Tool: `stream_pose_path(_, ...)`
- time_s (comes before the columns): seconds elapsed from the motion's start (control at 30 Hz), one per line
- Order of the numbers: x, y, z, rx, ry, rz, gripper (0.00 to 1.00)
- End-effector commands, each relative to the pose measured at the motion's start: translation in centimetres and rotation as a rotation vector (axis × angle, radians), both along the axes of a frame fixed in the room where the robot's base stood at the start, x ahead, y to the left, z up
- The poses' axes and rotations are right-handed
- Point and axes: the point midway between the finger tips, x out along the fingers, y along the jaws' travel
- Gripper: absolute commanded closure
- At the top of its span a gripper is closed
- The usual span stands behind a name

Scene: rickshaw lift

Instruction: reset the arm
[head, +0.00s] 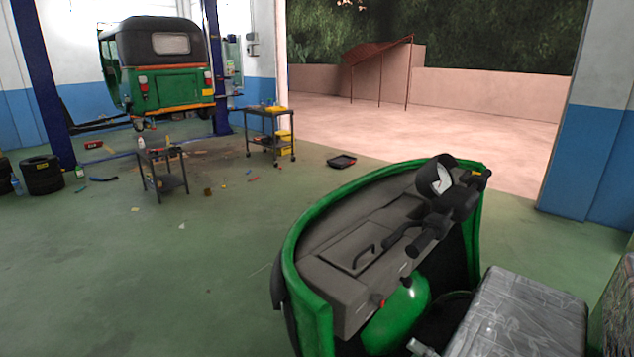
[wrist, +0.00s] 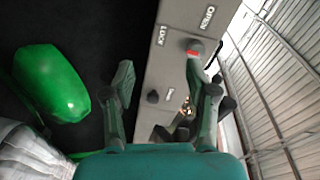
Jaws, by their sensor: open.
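My gripper (wrist: 160,72) shows in the wrist view, open, with its two grey fingers spread apart and nothing seen between them but the background. A grey panel (wrist: 172,65) lies beyond the fingers, marked OPEN and LOCK. A red-tipped knob (wrist: 193,46) on it appears at the right fingertip; I cannot tell whether they touch. In the head view the red knob (head: 378,300) sits low on the grey dashboard (head: 345,283) of a green rickshaw front. I cannot make out my gripper there.
Black handlebars (head: 430,215) stand above the dashboard, and a silver-grey seat (head: 525,315) is at right. A green rounded part (wrist: 50,83) is left of my fingers. Further off are a lifted green rickshaw (head: 165,75), a cart (head: 268,130) and tyres (head: 42,175).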

Motion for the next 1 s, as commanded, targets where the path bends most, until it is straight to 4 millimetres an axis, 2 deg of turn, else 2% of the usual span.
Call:
stream_pose_path(0.03,-1.2,0.9,-2.1,-0.015,0.025,-0.030,0.43)
stream_pose_path(0.2,-5.1,2.9,-7.7,-0.105,0.084,-0.144,0.43)
stream_pose_path(0.3,-7.9,3.7,-10.4,-0.167,0.112,-0.203,0.43)
stream_pose_path(0.5,-14.1,4.9,-14.4,-0.311,0.149,-0.306,0.43)
stream_pose_path(0.73,-22.0,5.5,-16.4,-0.503,0.153,-0.390,0.43)
stream_pose_path(0.87,-26.5,5.5,-16.3,-0.619,0.137,-0.421,0.43)
stream_pose_path(1.0,-31.1,5.5,-15.2,-0.747,0.104,-0.440,0.43)
